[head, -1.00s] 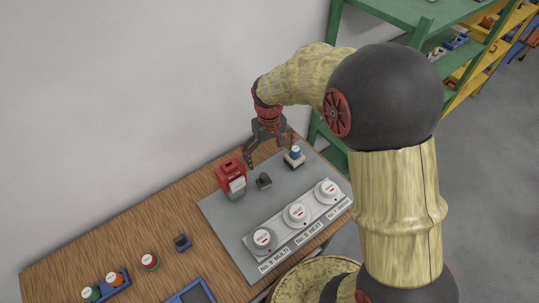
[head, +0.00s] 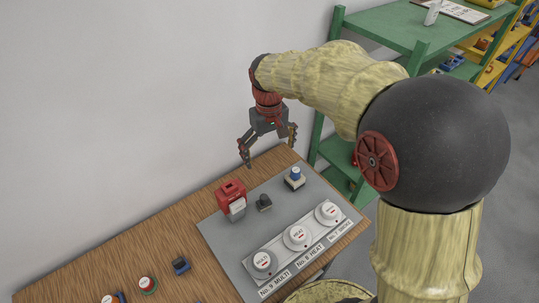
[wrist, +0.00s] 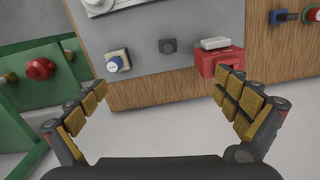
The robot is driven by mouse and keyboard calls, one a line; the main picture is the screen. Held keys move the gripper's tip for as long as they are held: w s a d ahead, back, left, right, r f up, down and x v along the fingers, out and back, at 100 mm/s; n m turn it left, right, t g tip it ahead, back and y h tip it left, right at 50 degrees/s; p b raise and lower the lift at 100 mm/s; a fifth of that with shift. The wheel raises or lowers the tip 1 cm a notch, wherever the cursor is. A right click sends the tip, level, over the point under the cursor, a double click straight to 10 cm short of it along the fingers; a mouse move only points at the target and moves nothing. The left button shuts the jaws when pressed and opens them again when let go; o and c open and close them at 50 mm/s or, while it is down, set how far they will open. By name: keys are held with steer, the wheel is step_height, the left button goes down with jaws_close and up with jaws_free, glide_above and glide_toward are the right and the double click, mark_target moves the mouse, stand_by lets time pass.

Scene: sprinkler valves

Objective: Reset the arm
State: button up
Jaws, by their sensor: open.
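My gripper (head: 268,149) is open and empty. In the head view it hangs above the back edge of the wooden table, apart from everything on the grey panel (head: 222,240). In the wrist view the open fingers of my gripper (wrist: 160,105) spread wide with nothing between them. The panel holds a red box with a grey front (head: 231,196), a small dark knob (head: 264,202) and a blue-topped switch (head: 295,177). Three round white dials, one of them the middle dial (head: 297,236), stand in a row at its front, with labels including MULTI and HEAT.
The wooden table (head: 150,235) carries a red button (head: 147,284) and a blue-based switch (head: 181,265) at left. A green shelf (head: 395,25) stands behind at right, with a yellow shelf beyond. A white wall is behind the table.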

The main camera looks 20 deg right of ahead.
stand_by(0.3)
steer(key=s+r+t+b, duration=0.2)
steer(key=s, duration=0.9)
steer(key=s+r+m+t+b, duration=0.1)
steer(key=s+r+t+b, duration=0.1)
steer(key=s, duration=0.9)
steer(key=shift+m+t+b, duration=0.3)
steer(key=shift+t+b, duration=0.35)
steer(key=shift+t, duration=0.15)
